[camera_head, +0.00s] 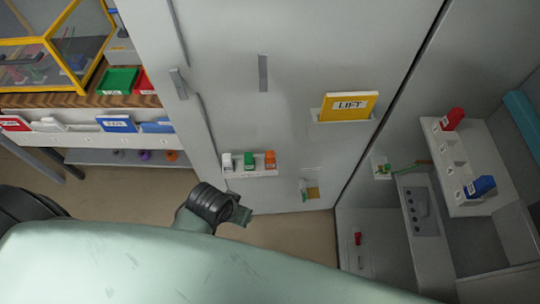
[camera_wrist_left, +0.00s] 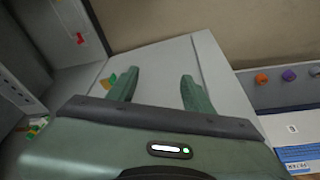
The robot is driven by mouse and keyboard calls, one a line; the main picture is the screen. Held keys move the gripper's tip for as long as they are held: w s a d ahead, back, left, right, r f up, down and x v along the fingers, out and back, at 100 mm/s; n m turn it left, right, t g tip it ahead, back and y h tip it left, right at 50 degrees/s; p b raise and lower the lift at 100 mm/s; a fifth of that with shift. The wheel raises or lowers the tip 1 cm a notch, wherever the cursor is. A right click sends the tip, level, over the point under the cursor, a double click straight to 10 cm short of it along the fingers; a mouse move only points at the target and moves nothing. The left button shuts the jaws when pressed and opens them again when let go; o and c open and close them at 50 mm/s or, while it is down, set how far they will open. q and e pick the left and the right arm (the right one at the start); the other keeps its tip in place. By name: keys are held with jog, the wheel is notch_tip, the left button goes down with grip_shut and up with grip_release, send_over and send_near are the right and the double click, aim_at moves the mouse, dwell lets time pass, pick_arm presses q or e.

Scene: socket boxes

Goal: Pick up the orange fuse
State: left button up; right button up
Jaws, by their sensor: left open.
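The orange fuse (camera_head: 270,160) stands upright at the right end of a small white rack (camera_head: 252,173) on the grey panel, beside a green fuse (camera_head: 249,160) and a white fuse (camera_head: 227,161). My left gripper (camera_head: 241,214) is below the rack in the head view, apart from the fuses. In the left wrist view its two green fingers (camera_wrist_left: 160,88) are spread with nothing between them. I cannot make out the orange fuse in that view. My right gripper is not in view.
A yellow "LIFT" box (camera_head: 349,106) sits in a holder up the panel. At right, a white rack (camera_head: 451,165) holds a red piece (camera_head: 452,119) and a blue piece (camera_head: 480,187). A shelf (camera_head: 90,157) at left holds small purple and orange pieces.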

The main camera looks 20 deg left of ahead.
pick_arm(q)
jog(key=w+d+r+n, duration=0.1)
jog(key=w+d+r, duration=0.1)
jog(key=w+r, duration=0.25)
notch_tip(320, 180, up, 2)
jog(key=n+t+y+p, duration=0.1)
jog(key=n+y, duration=0.1)
jog(key=n, duration=0.2)
send_over(270, 155)
jog(key=s, duration=0.2)
jog(key=shift+d+r, duration=0.15)
jog(key=shift+d, duration=0.3)
jog(key=shift+w+a+n, duration=0.1)
jog(key=shift+w+n, duration=0.2)
jog(key=shift+w+a+f, duration=0.1)
jog(key=shift+w+f, duration=0.05)
jog(key=shift+f, duration=0.15)
jog(key=shift+s+p+x, duration=0.15)
jog(key=shift+p+x, duration=0.2)
jog(key=shift+x, duration=1.4)
jog(key=shift+s+p+x, duration=0.1)
jog(key=shift+p+x, duration=0.25)
jog(key=shift+x, duration=1.4)
jog(key=shift+f, duration=0.1)
grip_shut()
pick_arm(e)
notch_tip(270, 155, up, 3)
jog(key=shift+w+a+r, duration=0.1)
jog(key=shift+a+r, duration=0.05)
